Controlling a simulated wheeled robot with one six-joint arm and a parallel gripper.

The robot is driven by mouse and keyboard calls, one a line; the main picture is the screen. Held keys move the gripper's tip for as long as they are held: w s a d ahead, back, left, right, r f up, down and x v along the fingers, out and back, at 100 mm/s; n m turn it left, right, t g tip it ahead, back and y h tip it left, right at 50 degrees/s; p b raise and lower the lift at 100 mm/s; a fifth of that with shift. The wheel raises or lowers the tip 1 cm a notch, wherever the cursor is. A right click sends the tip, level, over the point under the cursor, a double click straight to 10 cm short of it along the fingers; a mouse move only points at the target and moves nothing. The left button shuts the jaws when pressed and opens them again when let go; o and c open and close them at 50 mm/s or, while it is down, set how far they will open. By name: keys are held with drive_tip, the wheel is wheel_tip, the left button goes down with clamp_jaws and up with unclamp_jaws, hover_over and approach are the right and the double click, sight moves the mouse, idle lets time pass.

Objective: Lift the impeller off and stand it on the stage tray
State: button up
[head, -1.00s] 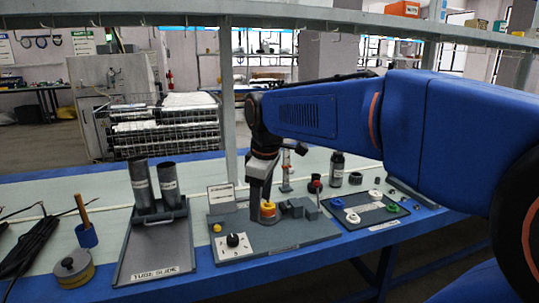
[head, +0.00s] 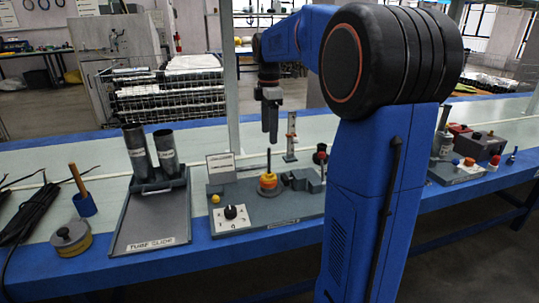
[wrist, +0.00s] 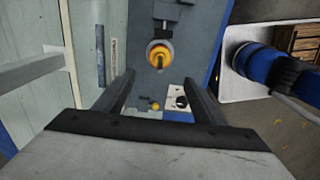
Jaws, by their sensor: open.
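The yellow and orange round part, apparently the impeller (head: 268,182), sits on the grey pump fixture (head: 240,205) around an upright dark rod. My gripper (head: 270,138) is above it, pointing down and apart from it. In the wrist view my gripper (wrist: 160,88) has its two fingers spread wide with nothing between them. The round yellow part (wrist: 160,54) shows beyond the fingertips, with an orange rim. The stage tray is not clearly identifiable; my arm hides the bench to the right of the fixture.
A sloped tray marked TUBE SLIDE (head: 150,225) with two dark tubes (head: 150,153) stands left of the fixture. A white dial panel (head: 232,217) sits at the fixture's front left. Grey blocks (head: 305,180) stand right of the yellow part. A white post (head: 240,90) rises behind.

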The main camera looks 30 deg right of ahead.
sight(269, 167)
wheel_tip(269, 167, down, 16)
idle(0.6)
drive_tip(key=c, duration=1.4)
drive_tip(key=shift+r, duration=0.7)
drive_tip(key=shift+r, duration=7.2)
